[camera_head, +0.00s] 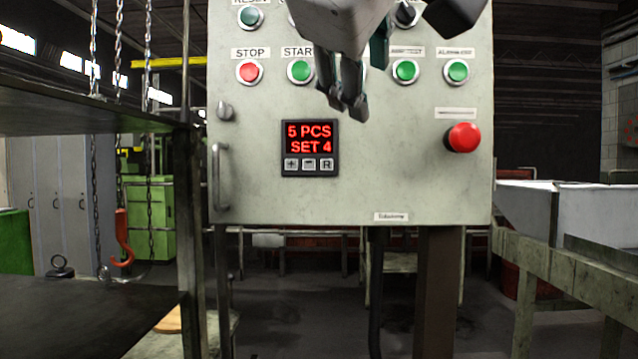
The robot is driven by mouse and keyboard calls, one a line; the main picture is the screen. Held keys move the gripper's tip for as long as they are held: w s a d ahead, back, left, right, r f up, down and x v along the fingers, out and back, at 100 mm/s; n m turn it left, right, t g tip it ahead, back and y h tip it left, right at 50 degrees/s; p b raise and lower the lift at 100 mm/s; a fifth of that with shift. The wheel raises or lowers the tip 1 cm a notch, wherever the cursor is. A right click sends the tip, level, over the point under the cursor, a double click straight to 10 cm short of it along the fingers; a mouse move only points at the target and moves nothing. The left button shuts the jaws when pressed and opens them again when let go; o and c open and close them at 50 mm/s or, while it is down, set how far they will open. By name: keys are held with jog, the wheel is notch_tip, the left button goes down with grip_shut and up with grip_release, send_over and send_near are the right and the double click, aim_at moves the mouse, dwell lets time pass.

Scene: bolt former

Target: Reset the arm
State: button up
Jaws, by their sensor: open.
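My gripper (347,100) hangs down from the top centre, in front of the grey control panel (400,185). Its dark fingers point down, and it holds nothing that I can see. The fingertips are above and right of the red display (310,147), which reads "5 PCS SET 4". My gripper and arm hide part of the upper button rows. The red STOP button (250,71) and the green START button (300,70) show left of the fingers. Whether the fingers touch the panel cannot be told.
A large red knob (463,137) sticks out at the panel's right. A panel handle (217,177) is at its left edge. A dark shelf (80,110) and hanging chains with an orange hook (123,238) stand left.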

jog(key=s+d+f+m+g, duration=0.25)
jog(key=d+f, duration=0.25)
jog(key=f, duration=0.3)
jog(key=s+d+f+m+g+h, duration=0.1)
jog(key=s+d+f+g, duration=0.15)
jog(key=d+f, duration=0.45)
jog(key=s+d+f+m+g, duration=0.2)
jog(key=d+f+g, duration=0.1)
jog(key=f, duration=0.7)
jog(key=s+f+m+g+y, duration=0.4)
jog(key=s+f+m+g, duration=0.1)
jog(key=s+f, duration=0.95)
notch_tip(320, 180, up, 18)
jog(key=w+t+p, duration=0.2)
jog(key=t+p, duration=0.1)
jog(key=p, duration=1.4)
jog(key=shift+f+n+p, duration=0.2)
jog(key=shift+n+p, duration=0.2)
jog(key=shift+n, duration=0.05)
